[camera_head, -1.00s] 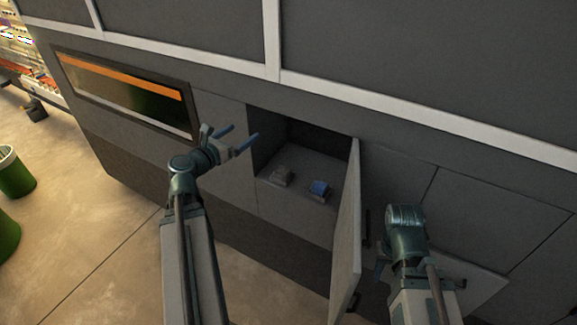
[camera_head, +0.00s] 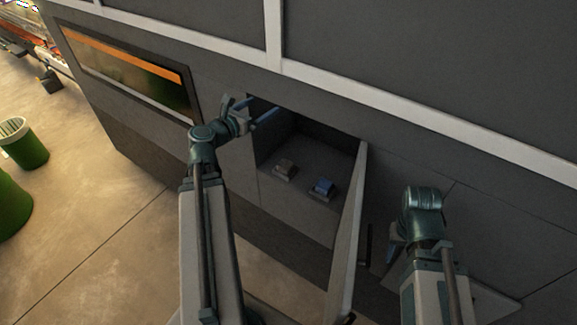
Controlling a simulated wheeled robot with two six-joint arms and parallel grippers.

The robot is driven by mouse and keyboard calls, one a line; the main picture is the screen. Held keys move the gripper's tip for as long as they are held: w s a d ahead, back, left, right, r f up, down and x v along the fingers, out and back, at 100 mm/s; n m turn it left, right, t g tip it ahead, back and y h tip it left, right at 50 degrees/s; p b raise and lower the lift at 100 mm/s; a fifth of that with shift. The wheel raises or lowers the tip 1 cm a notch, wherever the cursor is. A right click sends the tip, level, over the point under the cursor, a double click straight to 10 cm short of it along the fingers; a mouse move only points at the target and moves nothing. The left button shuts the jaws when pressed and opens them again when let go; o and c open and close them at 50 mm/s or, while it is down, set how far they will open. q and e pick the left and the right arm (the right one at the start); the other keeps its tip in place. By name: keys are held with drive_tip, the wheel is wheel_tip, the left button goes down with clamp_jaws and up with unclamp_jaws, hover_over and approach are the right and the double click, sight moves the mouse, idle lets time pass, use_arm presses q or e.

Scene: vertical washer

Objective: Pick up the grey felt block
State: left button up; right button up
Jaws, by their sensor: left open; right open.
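The grey felt block (camera_head: 286,166) sits on the floor of an open compartment (camera_head: 312,150) in the dark machine front, left of a blue block (camera_head: 323,185). Each block seems to rest on a small grey base. My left gripper (camera_head: 252,112) is open and empty at the compartment's upper left edge, above and left of the grey block and apart from it. My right gripper (camera_head: 392,243) is to the right of the open door, low near the machine front; its fingers are mostly hidden behind its own arm.
The compartment door (camera_head: 349,240) stands open at the right side of the opening, between my two arms. A window with an orange strip (camera_head: 130,68) is at the left. Green bins (camera_head: 24,145) stand on the floor at the far left.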

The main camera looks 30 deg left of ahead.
use_arm(q)
drive_tip(key=f, duration=0.1)
drive_tip(key=b, duration=3.3)
approach(284, 166)
drive_tip(key=s, duration=0.2)
drive_tip(key=shift+a+r, duration=0.2)
drive_tip(key=shift+r, duration=0.3)
drive_tip(key=w, duration=0.2)
drive_tip(key=w+f+b, duration=0.1)
drive_tip(key=w, duration=0.5)
drive_tip(key=shift+w+d+f, duration=0.15)
drive_tip(key=shift+w+d, duration=0.05)
drive_tip(key=shift+d, duration=0.15)
drive_tip(key=shift+w+f+b, duration=0.15)
drive_tip(key=shift+w+b, duration=0.2)
drive_tip(key=shift+b, duration=0.05)
drive_tip(key=w, duration=0.2)
drive_tip(key=w+f+b, duration=0.1)
drive_tip(key=w, duration=0.1)
drive_tip(key=shift+w+d+f, duration=0.1)
drive_tip(key=shift+w+d, duration=0.05)
drive_tip(key=shift+w, duration=0.1)
drive_tip(key=shift+s, duration=0.1)
